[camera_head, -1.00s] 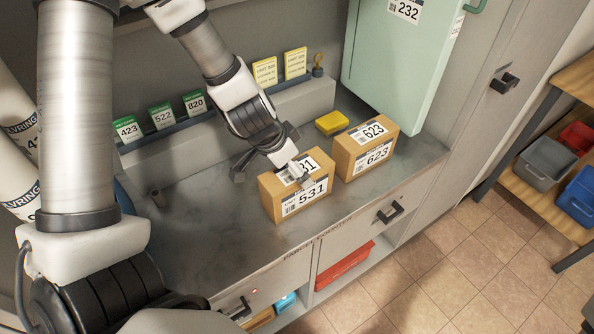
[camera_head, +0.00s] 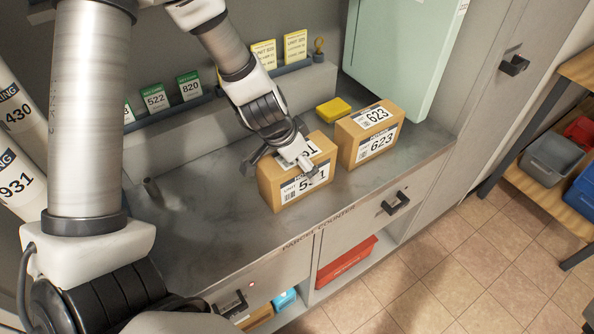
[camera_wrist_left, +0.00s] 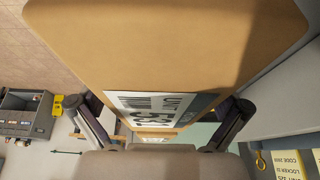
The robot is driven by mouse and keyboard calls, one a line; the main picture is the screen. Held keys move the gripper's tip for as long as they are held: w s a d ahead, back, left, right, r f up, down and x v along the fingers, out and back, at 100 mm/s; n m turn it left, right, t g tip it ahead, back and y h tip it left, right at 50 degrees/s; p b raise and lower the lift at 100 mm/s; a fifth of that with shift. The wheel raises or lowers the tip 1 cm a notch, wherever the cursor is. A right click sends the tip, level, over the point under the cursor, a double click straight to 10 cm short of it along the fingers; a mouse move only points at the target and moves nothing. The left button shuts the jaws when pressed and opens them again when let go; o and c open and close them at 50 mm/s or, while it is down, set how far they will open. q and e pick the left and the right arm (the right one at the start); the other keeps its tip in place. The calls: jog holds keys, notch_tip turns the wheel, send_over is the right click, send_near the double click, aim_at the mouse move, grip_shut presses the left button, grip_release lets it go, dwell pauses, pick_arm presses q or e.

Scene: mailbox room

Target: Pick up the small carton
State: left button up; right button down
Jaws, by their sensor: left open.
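A small brown carton labelled 531 (camera_head: 284,196) stands on the grey counter. My left gripper (camera_head: 281,170) is open at this carton, with one finger past its left side and the other in front of its label. In the left wrist view the carton (camera_wrist_left: 170,50) fills the upper middle, and my two fingers (camera_wrist_left: 163,122) stand apart on either side of its label end. I cannot tell whether either finger touches it. A second brown carton, labelled 623 (camera_head: 361,157), stands just right of it. My right gripper is not in view.
A yellow block (camera_head: 333,110) lies behind the cartons. A pale green locker door (camera_head: 395,50) stands at the back right. Green and yellow cards line a ledge (camera_head: 225,118) behind. The counter (camera_head: 205,215) left of the cartons is mostly clear. A drawer handle (camera_head: 396,203) sticks out below.

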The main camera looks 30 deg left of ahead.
pick_arm(q)
jog(key=c, duration=1.5)
